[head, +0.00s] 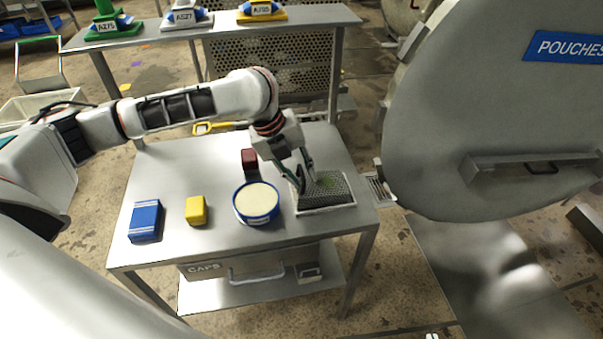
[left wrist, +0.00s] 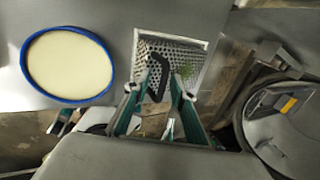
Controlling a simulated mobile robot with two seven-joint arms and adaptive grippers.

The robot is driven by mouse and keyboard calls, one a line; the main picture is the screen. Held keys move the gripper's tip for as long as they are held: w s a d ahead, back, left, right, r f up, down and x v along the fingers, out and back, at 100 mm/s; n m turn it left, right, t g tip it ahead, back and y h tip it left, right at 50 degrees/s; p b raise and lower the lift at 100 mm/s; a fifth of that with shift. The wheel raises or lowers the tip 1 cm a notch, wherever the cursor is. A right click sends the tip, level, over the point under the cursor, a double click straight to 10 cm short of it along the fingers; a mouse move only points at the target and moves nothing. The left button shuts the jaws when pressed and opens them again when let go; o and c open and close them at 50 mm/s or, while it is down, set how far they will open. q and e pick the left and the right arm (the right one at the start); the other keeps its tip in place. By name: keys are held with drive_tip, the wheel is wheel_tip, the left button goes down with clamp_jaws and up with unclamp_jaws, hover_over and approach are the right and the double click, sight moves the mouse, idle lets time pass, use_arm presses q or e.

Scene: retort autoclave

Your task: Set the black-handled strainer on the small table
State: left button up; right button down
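The black-handled strainer (head: 339,187) is a perforated metal basket with something green in it. It sits in a pale shallow tray (head: 327,208) at the right end of a steel table (head: 165,180). In the left wrist view its black arched handle (left wrist: 157,72) shows between my fingers, with the perforated strainer (left wrist: 192,52) behind. My left gripper (head: 303,180) is low over the strainer, fingers apart on either side of the handle; a gap shows, and I see no firm contact. My right gripper is out of view. I cannot tell which table is the small one.
A blue-rimmed round tub (head: 257,203) stands just left of the strainer. A dark red block (head: 249,158), a yellow block (head: 196,210) and a blue box (head: 145,220) are on the same table. The big round autoclave door (head: 480,110) stands close on the right.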

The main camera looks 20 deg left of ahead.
use_arm(q)
drive_tip(key=v, duration=1.2)
